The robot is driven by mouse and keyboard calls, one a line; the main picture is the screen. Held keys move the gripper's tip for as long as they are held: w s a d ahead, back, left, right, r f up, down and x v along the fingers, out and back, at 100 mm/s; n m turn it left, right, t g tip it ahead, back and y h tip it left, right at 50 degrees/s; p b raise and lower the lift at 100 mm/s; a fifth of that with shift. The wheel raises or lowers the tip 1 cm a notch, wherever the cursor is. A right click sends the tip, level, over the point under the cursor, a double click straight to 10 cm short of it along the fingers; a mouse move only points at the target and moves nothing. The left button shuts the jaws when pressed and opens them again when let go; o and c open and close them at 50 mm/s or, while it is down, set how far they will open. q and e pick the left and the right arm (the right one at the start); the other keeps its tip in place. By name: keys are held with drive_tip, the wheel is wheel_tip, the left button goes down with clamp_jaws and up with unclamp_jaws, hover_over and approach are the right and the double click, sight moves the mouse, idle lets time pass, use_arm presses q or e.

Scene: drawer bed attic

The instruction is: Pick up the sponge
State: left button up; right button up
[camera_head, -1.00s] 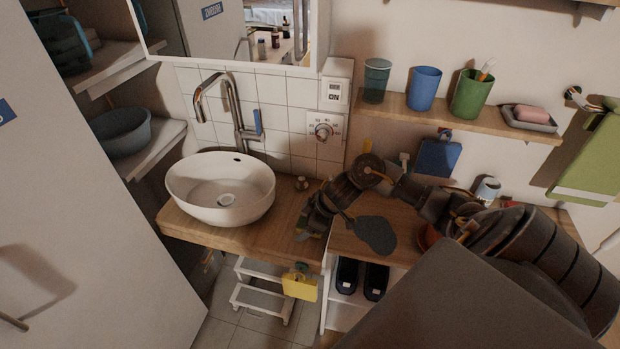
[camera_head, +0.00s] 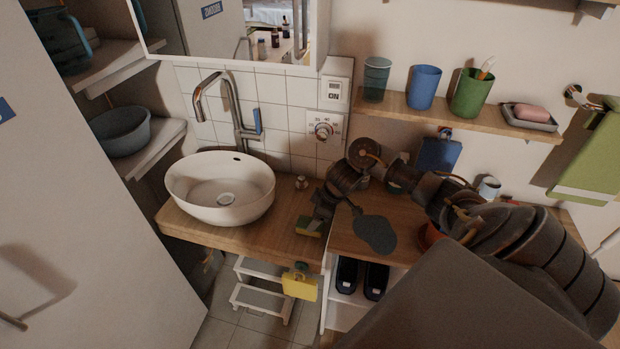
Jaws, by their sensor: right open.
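The sponge (camera_head: 308,227), green on top with a yellowish edge, lies near the front edge of the wooden counter, right of the white basin. My right gripper (camera_head: 322,214) points down at the sponge's right end, and its fingers are dark and small. It hides part of the sponge; I cannot tell whether the fingers touch it. The jaws are open. My left gripper is not in view.
The white basin (camera_head: 220,194) and tap (camera_head: 232,105) stand left. A shelf (camera_head: 455,117) with cups is above my right arm.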

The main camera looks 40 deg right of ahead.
sight(309, 222)
drive_tip(key=x, duration=0.5)
drive_tip(key=shift+w+a, duration=0.1)
drive_tip(key=shift+a, duration=0.1)
drive_tip(key=c, duration=1.1)
